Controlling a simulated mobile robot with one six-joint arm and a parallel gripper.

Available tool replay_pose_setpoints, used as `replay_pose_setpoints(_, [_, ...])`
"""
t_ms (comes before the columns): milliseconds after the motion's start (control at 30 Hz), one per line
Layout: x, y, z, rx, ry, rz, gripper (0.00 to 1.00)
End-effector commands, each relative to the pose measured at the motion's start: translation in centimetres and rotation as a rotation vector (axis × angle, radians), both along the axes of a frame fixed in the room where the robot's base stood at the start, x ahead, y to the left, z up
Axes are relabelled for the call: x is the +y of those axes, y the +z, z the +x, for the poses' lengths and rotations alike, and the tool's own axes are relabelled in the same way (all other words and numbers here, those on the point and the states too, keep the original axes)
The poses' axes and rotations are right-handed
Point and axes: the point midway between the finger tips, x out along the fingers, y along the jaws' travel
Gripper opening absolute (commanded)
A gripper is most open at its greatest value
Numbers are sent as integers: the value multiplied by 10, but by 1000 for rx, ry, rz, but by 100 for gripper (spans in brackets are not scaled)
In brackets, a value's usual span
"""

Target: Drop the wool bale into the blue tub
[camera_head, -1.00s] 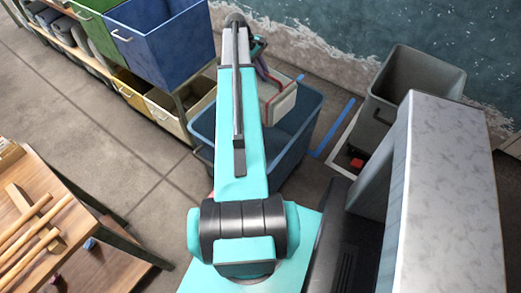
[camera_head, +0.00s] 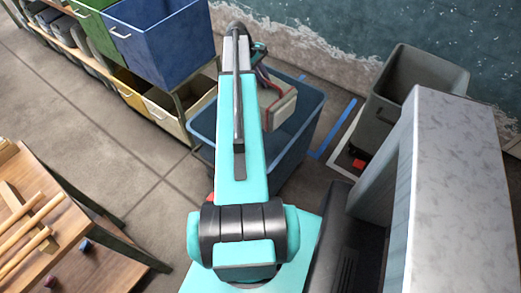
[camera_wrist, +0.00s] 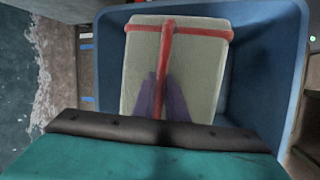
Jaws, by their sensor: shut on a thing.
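The wool bale (camera_head: 280,108) is a cream block with red straps, partly hidden behind my arm in the head view. It fills the middle of the wrist view (camera_wrist: 200,75), with a red strap along it and another across its far end. My gripper (camera_wrist: 161,98) is shut on the bale; its purple fingers lie against it. The blue tub (camera_head: 313,112) stands on the floor behind my arm. In the wrist view the tub's rim (camera_wrist: 296,60) surrounds the bale on several sides, so the bale is over or within the opening; its exact height I cannot tell.
A grey bin (camera_head: 400,105) stands right of the tub, near a pale counter (camera_head: 460,190). A shelf with a dark blue bin (camera_head: 165,40) and a green bin (camera_head: 100,25) is at upper left. A wooden table (camera_head: 50,225) is at lower left.

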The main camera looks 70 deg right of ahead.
Motion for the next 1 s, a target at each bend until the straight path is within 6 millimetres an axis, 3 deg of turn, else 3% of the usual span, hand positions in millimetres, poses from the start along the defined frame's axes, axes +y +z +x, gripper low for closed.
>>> replay_pose_setpoints(100, [-1, 2, -1, 1, 0, -3, 0])
replay_pose_setpoints(133, [-1, 2, -1, 1, 0, -3, 17])
replay_pose_setpoints(233, [-1, 2, -1, 1, 0, -2, 34])
replay_pose_setpoints(667, [0, 1, 1, 0, 0, 1, 34])
replay_pose_setpoints(1000, [4, 27, 11, -1, 1, -2, 34])
